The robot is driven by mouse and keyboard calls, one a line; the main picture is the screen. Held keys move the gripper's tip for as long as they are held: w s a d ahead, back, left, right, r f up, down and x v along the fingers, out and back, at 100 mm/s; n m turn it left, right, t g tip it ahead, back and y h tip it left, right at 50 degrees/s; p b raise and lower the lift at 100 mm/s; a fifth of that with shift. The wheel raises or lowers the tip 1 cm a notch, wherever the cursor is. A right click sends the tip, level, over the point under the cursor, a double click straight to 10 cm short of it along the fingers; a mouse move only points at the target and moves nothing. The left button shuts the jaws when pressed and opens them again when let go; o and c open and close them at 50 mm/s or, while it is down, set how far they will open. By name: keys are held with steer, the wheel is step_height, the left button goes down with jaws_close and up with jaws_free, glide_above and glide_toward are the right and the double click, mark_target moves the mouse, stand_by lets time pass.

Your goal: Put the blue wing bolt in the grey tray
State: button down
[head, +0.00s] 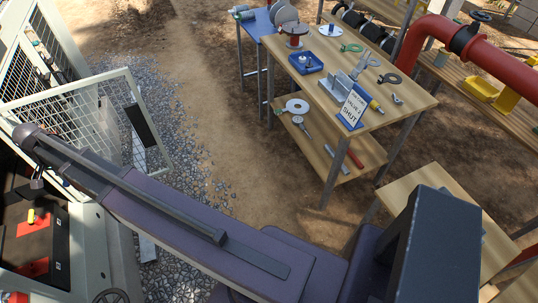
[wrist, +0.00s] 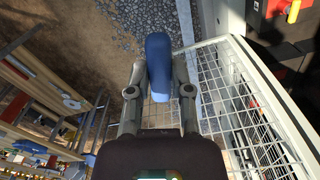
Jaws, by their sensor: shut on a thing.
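In the wrist view my gripper (wrist: 159,78) is shut on a blue part (wrist: 158,52), which looks like the blue wing bolt. It sits between the two fingers and points away from the wrist. My arm reaches to the left in the head view, and the bolt cannot be made out there. A grey, tray-like thing (head: 331,91) lies on the wooden workbench (head: 405,100), partly behind a white sign; I cannot tell for sure that it is the grey tray. The gripper is far from this bench.
An open mesh gate (head: 88,105) and a cabinet stand at the left; the mesh also shows close below the bolt in the wrist view (wrist: 235,95). The bench holds a blue tray (head: 305,62), a "SHUT" sign (head: 352,108) and several tools. A red pipe (head: 490,68) runs behind.

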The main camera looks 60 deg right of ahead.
steer(key=shift+w+a, duration=0.1)
steer(key=shift+a, duration=0.1)
steer(key=shift+d, duration=0.4)
